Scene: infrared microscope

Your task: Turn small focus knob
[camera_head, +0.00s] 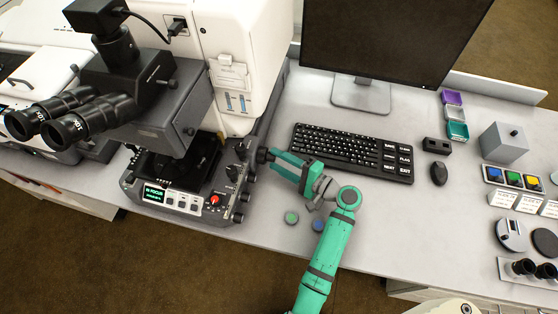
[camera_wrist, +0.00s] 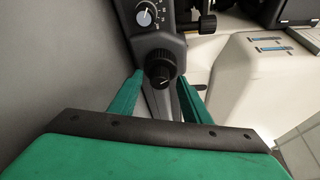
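The microscope (camera_head: 200,110) stands at the left in the head view, with several dark knobs on its right side. I cannot tell how far the fingertips reach along the knob. In the head view my gripper (camera_head: 268,155) is at the microscope's right side, and its fingers partly hide the knob there.
A scaled dial (camera_wrist: 145,14) lies above the knob, with another black knob (camera_wrist: 207,23) to the right.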

